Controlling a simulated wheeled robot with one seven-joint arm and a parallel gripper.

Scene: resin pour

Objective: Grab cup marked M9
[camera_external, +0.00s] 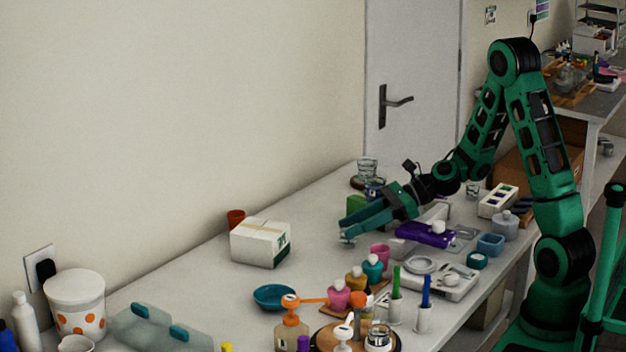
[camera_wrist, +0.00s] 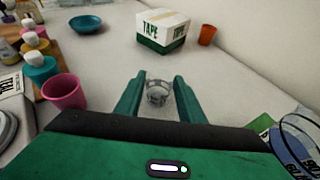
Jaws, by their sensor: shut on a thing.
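A small clear cup (camera_wrist: 158,95) is between the two green fingertips of my gripper (camera_wrist: 158,92) in the wrist view. My gripper is shut on it. In the external view my gripper (camera_external: 348,232) reaches low over the white table, and the cup (camera_external: 346,239) shows faintly at the fingertips. I cannot read any mark on the cup. I cannot tell whether it touches the table.
A white and green TAPE box (camera_wrist: 163,28) and an orange-brown cup (camera_wrist: 207,35) stand beyond my gripper. A magenta cup (camera_wrist: 63,92) stands to the left, near colored bottles and a teal bowl (camera_wrist: 86,24). The table between is clear.

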